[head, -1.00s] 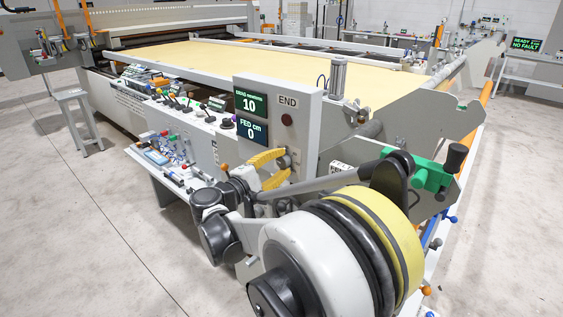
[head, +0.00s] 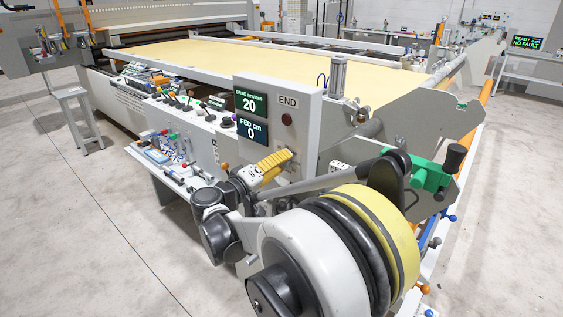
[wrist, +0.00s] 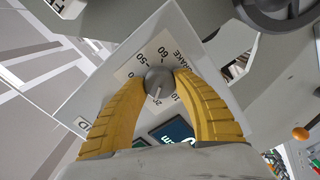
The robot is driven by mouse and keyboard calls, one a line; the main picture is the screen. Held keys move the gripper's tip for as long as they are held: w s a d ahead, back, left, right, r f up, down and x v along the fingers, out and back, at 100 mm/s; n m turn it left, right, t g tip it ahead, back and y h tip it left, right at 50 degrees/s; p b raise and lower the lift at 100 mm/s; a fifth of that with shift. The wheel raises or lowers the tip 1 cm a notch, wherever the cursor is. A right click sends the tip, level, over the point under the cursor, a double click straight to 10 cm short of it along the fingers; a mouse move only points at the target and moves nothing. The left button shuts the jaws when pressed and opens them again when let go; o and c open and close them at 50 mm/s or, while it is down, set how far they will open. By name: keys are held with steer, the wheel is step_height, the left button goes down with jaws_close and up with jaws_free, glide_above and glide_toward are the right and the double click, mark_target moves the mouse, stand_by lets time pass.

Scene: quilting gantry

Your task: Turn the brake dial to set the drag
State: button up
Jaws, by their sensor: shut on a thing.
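The brake dial (wrist: 158,82) is a small grey round knob on a pale scale plate (wrist: 133,70) lettered BRAKE. In the wrist view its white pointer mark lies near the 20. My gripper (wrist: 159,80) has its two yellow fingers shut on opposite sides of the dial. In the head view my gripper (head: 287,156) reaches the front of the grey control box, and its fingers mostly hide the dial. The drag display (head: 250,102) on that box reads 20 newtons.
The fed display (head: 253,129) below reads 0 cm. A dark red button (head: 287,119) sits under the END label. A bench (head: 180,172) with small tools stands left of my gripper. A far screen (head: 526,43) reads READY, NO FAULT. Open floor lies at left.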

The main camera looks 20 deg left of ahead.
steer(key=shift+r+m, duration=0.1)
steer(key=shift+m, duration=0.3)
steer(key=o, duration=1.2)
steer(key=shift+w, duration=0.1)
steer(key=shift+c, duration=0.2)
steer(key=v, duration=1.2)
